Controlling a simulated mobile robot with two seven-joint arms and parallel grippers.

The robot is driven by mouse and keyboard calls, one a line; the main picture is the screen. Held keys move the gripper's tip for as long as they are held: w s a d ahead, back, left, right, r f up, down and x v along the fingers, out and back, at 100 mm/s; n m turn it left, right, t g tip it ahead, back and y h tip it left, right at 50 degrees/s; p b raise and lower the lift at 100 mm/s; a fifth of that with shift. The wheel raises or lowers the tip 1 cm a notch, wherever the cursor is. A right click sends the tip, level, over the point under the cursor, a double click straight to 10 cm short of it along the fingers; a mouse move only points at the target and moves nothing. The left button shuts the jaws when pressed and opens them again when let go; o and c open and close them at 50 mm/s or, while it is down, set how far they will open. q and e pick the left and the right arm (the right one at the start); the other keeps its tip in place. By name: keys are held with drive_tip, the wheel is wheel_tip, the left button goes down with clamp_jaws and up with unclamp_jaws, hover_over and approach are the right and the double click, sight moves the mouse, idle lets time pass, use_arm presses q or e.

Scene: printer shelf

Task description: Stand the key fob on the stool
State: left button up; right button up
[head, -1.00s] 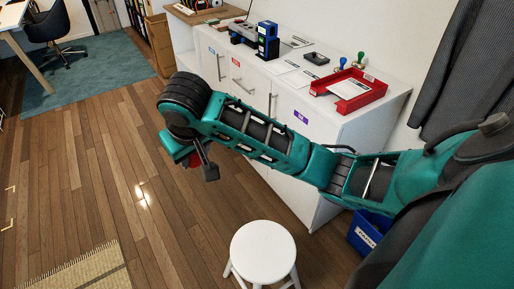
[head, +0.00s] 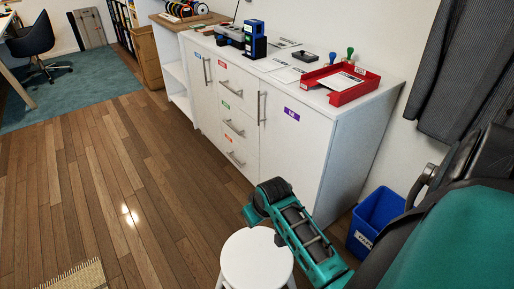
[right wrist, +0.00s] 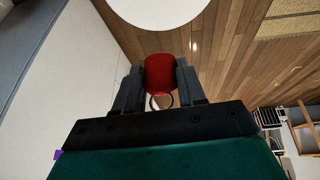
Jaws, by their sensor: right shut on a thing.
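The key fob (right wrist: 160,73), red and rounded with a metal ring, shows in the right wrist view between the fingers of my right gripper (right wrist: 159,80). My right gripper is shut on it. The white round stool (head: 254,262) stands on the floor at bottom centre in the head view. Its seat also shows at the top of the right wrist view (right wrist: 160,10), beyond the fob. In the head view my right wrist is above the stool's far right edge, and the fob is hidden there. My left gripper is not in view.
A white cabinet (head: 325,140) stands behind the stool, with a red tray (head: 345,92) and stamps on top. A blue bin (head: 377,218) stands at the right.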

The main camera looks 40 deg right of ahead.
drive_tip(key=b, duration=0.6)
hover_over(255, 253)
drive_tip(key=s, duration=0.1)
drive_tip(key=f, duration=1.4)
drive_tip(key=shift+s+a+f, duration=0.2)
wheel_tip(255, 253, down, 4)
drive_tip(key=shift+f+b, duration=0.25)
drive_tip(key=shift+b, duration=0.9)
drive_tip(key=shift+f, duration=0.25)
drive_tip(key=shift+r, duration=0.1)
drive_tip(key=o, duration=1)
drive_tip(key=shift+f, duration=0.2)
